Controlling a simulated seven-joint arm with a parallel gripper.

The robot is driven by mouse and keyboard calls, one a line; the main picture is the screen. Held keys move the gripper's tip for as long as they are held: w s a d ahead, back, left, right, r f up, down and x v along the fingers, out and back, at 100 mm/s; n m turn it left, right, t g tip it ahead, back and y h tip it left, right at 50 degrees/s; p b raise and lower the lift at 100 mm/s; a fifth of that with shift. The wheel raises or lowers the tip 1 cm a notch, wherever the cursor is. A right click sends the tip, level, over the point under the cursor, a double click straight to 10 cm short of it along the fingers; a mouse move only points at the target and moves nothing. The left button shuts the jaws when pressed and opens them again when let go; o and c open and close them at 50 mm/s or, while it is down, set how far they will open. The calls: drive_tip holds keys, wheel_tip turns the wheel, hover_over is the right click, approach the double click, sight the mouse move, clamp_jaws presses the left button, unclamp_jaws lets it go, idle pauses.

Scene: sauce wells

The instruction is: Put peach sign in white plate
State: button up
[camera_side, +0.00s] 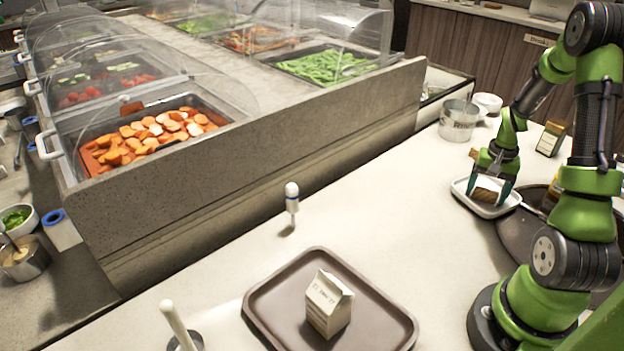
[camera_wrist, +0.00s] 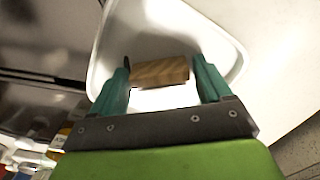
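A white plate (camera_side: 459,187), shallow with rounded corners, lies on the counter at the right; it fills much of the wrist view (camera_wrist: 215,30). My gripper (camera_side: 488,190) points down over the plate, with its teal fingers on either side of a wooden block (camera_side: 487,196). In the wrist view the wooden block (camera_wrist: 160,72) spans the gap between the fingertips (camera_wrist: 163,75) and appears to touch both. I cannot tell whether it rests on the plate. No peach picture or lettering is visible on it. A small dark sign with a pale face (camera_side: 550,139) stands behind and right of the plate.
A dark round pan (camera_side: 520,240) is close to the plate's right side. A metal pot (camera_side: 458,121) and white bowls (camera_side: 488,102) stand behind. A brown tray (camera_side: 262,300) with a carton (camera_side: 327,303) is at the front. The counter's middle is mostly clear.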

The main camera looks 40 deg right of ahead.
drive_tip(key=shift+r, duration=0.1)
wheel_tip(320, 180, up, 12)
drive_tip(key=w+a+r+n+t, duration=0.2)
drive_tip(key=w+a+r, duration=0.2)
drive_tip(key=a, duration=0.3)
drive_tip(key=s+a+r+n+t+y, duration=0.1)
drive_tip(key=a+r+n+t, duration=0.1)
drive_tip(key=a, duration=1.1)
drive_tip(key=s+a+r+n+t+y, duration=0.1)
drive_tip(key=a+r+n+t, duration=0.2)
drive_tip(key=a, duration=1)
wheel_tip(320, 180, up, 2)
drive_tip(key=n, duration=0.2)
drive_tip(key=shift+a+r+n, duration=0.2)
drive_tip(key=shift+a+n, duration=0.1)
drive_tip(key=shift+a, duration=0.05)
